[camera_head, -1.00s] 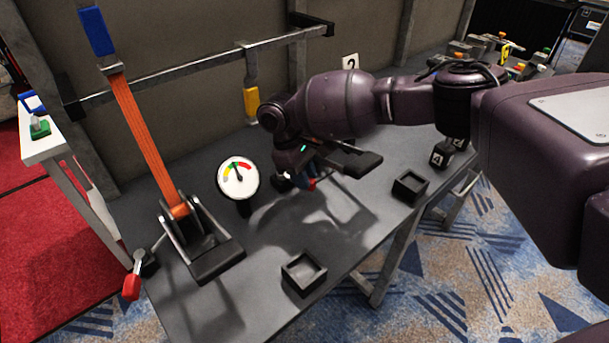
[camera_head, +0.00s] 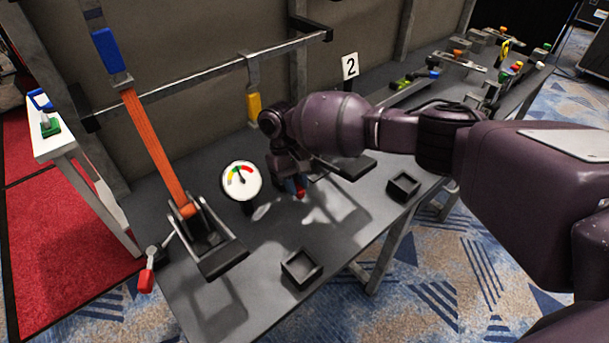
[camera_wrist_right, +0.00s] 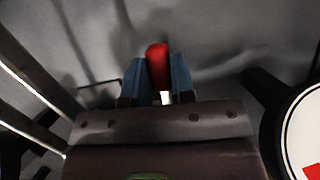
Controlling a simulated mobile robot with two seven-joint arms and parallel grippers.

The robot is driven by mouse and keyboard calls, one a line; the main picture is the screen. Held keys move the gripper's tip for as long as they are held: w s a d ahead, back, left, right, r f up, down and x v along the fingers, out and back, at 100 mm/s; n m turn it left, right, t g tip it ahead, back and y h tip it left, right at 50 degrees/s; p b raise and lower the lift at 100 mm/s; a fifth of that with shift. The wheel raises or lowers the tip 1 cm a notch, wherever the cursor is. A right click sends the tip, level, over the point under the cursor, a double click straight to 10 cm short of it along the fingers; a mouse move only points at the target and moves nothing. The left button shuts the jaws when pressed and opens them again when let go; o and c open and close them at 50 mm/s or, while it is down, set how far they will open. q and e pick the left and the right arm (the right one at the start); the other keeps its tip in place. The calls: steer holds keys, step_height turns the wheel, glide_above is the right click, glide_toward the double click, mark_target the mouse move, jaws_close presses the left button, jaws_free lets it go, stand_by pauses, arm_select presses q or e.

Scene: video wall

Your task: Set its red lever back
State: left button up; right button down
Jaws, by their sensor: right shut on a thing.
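My right gripper (camera_head: 296,188) is low over the grey table, right of the round gauge. It is shut on a red handle (camera_wrist_right: 157,66), held between its blue fingertips in the right wrist view. The red end of that handle shows just below the gripper in the head view (camera_head: 300,192). A pale bit shows beneath it; what it joins is hidden. Another red-handled lever (camera_head: 147,278) hangs at the table's left edge, below the orange strap's ratchet, apart from the gripper. The gauge (camera_head: 241,180) has a white dial with coloured segments. My left gripper is out of view.
An orange strap (camera_head: 155,150) runs down to a dark ratchet (camera_head: 205,240) on the left. Open black boxes stand at the front (camera_head: 301,268) and right (camera_head: 403,186). A yellow buckle (camera_head: 253,106) hangs behind. A white side table (camera_head: 62,130) is at left.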

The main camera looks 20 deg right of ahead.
steer(key=shift+s+a+r+m+y+p, duration=0.1)
steer(key=shift+a+r+m+y+p, duration=0.15)
steer(key=shift+a+m+p, duration=0.4)
steer(key=shift+a+f+m+y, duration=0.2)
steer(key=shift+m+y, duration=0.15)
steer(key=shift+m, duration=0.5)
steer(key=shift+a+m+p, duration=0.2)
steer(key=shift+m+p, duration=0.2)
steer(key=shift+p, duration=0.05)
steer(key=shift+f, duration=0.1)
steer(key=c, duration=1.2)
jaws_free()
steer(key=shift+c, duration=0.2)
steer(key=shift+r, duration=0.4)
steer(key=v, duration=1)
